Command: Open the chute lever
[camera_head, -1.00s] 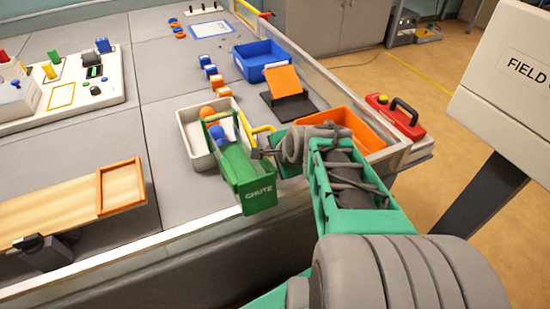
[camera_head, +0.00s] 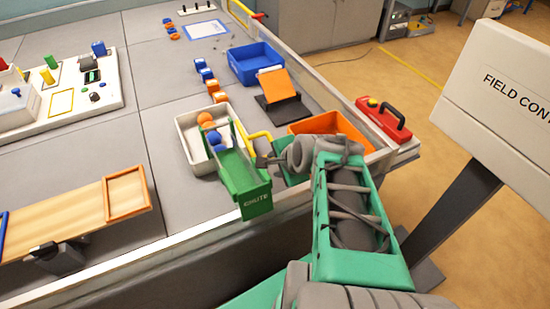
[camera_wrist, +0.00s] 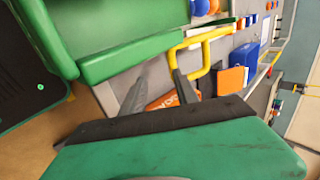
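The green chute (camera_head: 243,180), marked CHUTE, stands at the front edge of the table in the head view. Its yellow lever (camera_head: 259,135) sticks out on the right side. In the wrist view the lever (camera_wrist: 206,36) is a bent yellow bar beside the green chute edge (camera_wrist: 125,60). My gripper (camera_head: 262,160) is just right of the chute, close to the lever. In the wrist view my gripper (camera_wrist: 160,78) has its two dark fingers apart. The right fingertip overlaps the lever's lower bend; I cannot tell whether they touch.
An orange bin (camera_head: 297,128) is close behind my arm. A red box with a handle (camera_head: 384,118) is on the right ledge. A sign board (camera_head: 505,90) stands further right.

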